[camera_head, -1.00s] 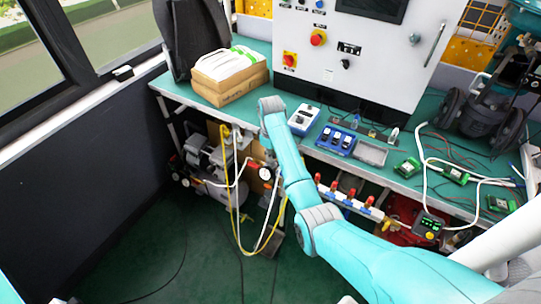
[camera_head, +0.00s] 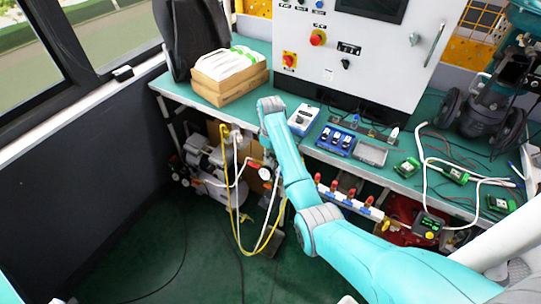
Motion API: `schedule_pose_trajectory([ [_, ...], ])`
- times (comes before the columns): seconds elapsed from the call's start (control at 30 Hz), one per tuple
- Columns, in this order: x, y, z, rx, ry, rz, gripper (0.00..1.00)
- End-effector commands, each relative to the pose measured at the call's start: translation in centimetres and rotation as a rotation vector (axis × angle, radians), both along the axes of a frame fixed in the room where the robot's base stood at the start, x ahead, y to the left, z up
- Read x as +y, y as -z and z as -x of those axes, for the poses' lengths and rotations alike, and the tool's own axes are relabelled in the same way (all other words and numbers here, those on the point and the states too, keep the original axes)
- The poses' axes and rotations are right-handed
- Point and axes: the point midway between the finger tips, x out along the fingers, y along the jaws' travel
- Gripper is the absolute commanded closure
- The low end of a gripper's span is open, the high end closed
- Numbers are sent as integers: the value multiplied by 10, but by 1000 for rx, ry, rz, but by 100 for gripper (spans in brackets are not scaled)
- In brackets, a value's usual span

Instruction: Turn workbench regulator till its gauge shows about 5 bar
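A small round gauge (camera_head: 265,174) with a white face and red rim shows just under the front edge of the workbench (camera_head: 180,93), left of my forearm. It is too small to read. The regulator beside it is mostly hidden behind my arm, and its knob cannot be made out. My turquoise arm reaches from the lower right to the bench edge above the gauge. My gripper is hidden behind the arm's end link, so its fingers and any contact with the regulator do not show.
A compressor (camera_head: 205,165) stands under the bench at left, with yellow and white hoses (camera_head: 238,220) hanging near my arm. A manifold with red valves (camera_head: 345,196) is right of the arm. Boxes (camera_head: 230,75) and a control cabinet (camera_head: 350,50) stand on the bench. Green floor at left is open.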

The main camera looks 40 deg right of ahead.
Motion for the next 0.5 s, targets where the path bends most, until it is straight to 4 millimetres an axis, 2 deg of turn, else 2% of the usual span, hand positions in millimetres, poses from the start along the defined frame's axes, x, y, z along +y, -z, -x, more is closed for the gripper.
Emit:
schedule_pose_trajectory([
  [0.17, 0, -10, -1, -2, 0, 0, 65],
  [0.5, 0, -61, -1, -2, 0, 1, 65],
])
